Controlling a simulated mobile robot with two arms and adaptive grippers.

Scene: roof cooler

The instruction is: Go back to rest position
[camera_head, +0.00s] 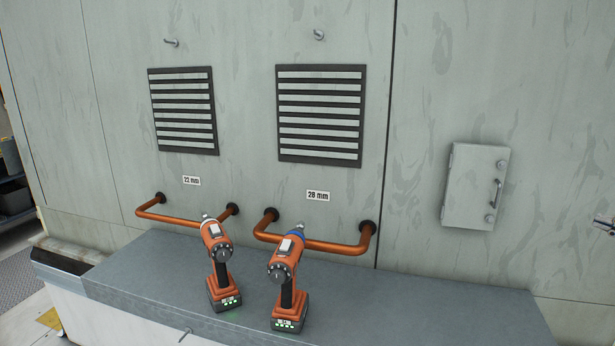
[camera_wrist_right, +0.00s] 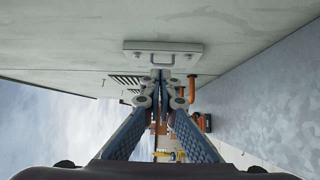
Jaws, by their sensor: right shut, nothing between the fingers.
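My right gripper (camera_head: 605,226) shows only in part at the right edge of the head view, in front of the grey wall. In the right wrist view its two blue fingers (camera_wrist_right: 159,88) meet at the tips, shut and empty. My left gripper is in neither view. Two orange cordless tools stand upright on the grey ledge (camera_head: 430,310): the left tool (camera_head: 216,250) below the 22 mm label (camera_head: 191,180) and the right tool (camera_head: 285,268) below the 28 mm label (camera_head: 318,196). The right gripper is well to the right of both tools and apart from them.
Two copper pipe loops, left (camera_head: 165,217) and right (camera_head: 335,246), stick out of the wall behind the tools. A closed grey box (camera_head: 473,186) with a handle is on the wall near the right gripper. The ledge's right part is clear.

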